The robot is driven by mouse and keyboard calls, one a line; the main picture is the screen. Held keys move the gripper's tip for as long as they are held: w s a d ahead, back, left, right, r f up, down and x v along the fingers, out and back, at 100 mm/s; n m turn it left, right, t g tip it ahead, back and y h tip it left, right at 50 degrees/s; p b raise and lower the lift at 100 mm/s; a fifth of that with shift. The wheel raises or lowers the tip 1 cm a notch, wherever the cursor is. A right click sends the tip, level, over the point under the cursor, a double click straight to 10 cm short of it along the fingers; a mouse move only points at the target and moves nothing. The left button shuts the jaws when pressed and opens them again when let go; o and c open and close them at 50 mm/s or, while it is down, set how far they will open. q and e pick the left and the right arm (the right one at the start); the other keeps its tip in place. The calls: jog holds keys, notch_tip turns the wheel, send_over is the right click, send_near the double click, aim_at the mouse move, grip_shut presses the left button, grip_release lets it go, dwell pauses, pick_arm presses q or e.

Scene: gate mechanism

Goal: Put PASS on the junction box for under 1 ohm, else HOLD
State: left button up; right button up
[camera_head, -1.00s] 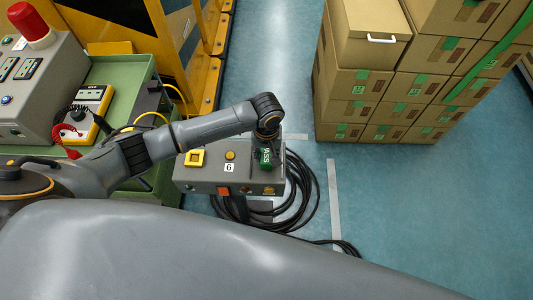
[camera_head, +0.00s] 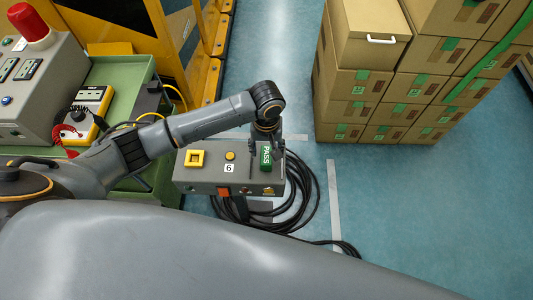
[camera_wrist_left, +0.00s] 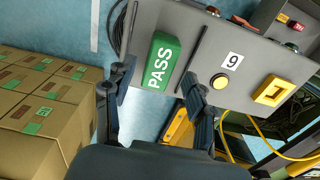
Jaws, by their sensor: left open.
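The green PASS block (camera_head: 266,158) stands on the right end of the grey junction box (camera_head: 205,174), which bears a label reading 6 in the head view. My left gripper (camera_head: 265,136) is just above and behind the block, open. In the left wrist view, its two fingers (camera_wrist_left: 156,92) are spread on either side of the PASS block (camera_wrist_left: 162,61) and apart from it. A yellow handheld meter (camera_head: 91,99) with a dial lies on the green bench; its reading is too small to make out. I cannot make out a HOLD block. My right gripper is not in view.
The box carries a yellow square frame (camera_head: 195,158) and a round yellow button (camera_head: 230,156). Black cable (camera_head: 311,205) is coiled on the floor beside it. Stacked cartons (camera_head: 385,110) stand at the right. A grey console with a red beacon (camera_head: 30,22) is at the left.

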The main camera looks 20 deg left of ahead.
aim_at(267, 155)
pick_arm(q)
notch_tip(267, 155, up, 8)
jog(key=shift+r, duration=0.15)
dwell(0.6)
